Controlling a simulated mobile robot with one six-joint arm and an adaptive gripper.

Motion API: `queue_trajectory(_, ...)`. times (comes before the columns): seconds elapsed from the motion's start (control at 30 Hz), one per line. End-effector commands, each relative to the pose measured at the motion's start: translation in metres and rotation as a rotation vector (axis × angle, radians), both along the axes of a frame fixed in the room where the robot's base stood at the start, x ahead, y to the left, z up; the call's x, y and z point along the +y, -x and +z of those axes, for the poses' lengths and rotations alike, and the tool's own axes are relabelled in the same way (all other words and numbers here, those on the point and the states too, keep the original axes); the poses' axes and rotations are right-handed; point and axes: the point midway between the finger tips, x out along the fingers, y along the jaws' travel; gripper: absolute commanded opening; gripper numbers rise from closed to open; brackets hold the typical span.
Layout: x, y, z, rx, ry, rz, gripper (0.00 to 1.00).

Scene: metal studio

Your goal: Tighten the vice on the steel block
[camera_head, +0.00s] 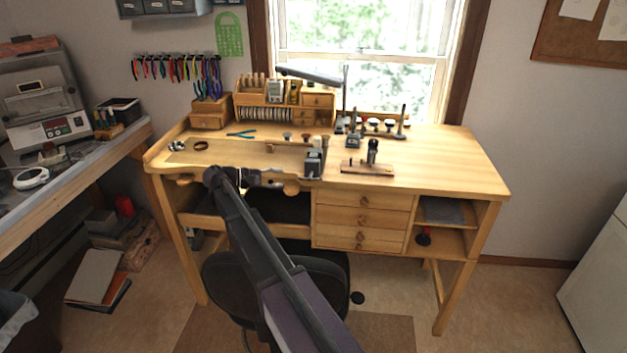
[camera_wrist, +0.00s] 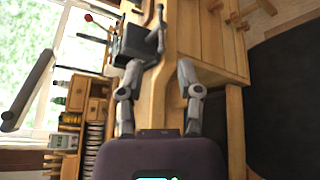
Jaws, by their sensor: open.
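The small dark grey vice (camera_head: 313,163) stands at the front edge of the wooden workbench (camera_head: 440,165). In the wrist view the vice (camera_wrist: 133,43) is beyond my fingertips, with its thin metal handle bar (camera_wrist: 160,22) on the side toward the bench front. A steel block cannot be clearly made out in the jaws; a pale piece shows at the top of the vice in the head view. My gripper (camera_head: 277,181) is left of the vice at about the bench's front edge. In the wrist view my gripper (camera_wrist: 160,72) is open, with nothing between its two fingers.
A wooden base with a dark upright tool (camera_head: 372,152) stands right of the vice. Blue-handled pliers (camera_head: 241,134) lie on the bench at left. A desk lamp (camera_head: 311,75) and wooden organiser (camera_head: 284,101) are at the back. The bench's right end is clear. A dark chair (camera_head: 315,270) stands in front.

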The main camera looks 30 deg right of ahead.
Motion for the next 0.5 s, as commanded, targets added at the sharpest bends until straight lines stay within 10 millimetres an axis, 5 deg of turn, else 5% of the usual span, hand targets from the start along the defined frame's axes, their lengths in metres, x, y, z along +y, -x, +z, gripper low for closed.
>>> queue_trajectory(0.5,-0.072,0.01,-0.018,0.0,0.0,-0.004,0.46)
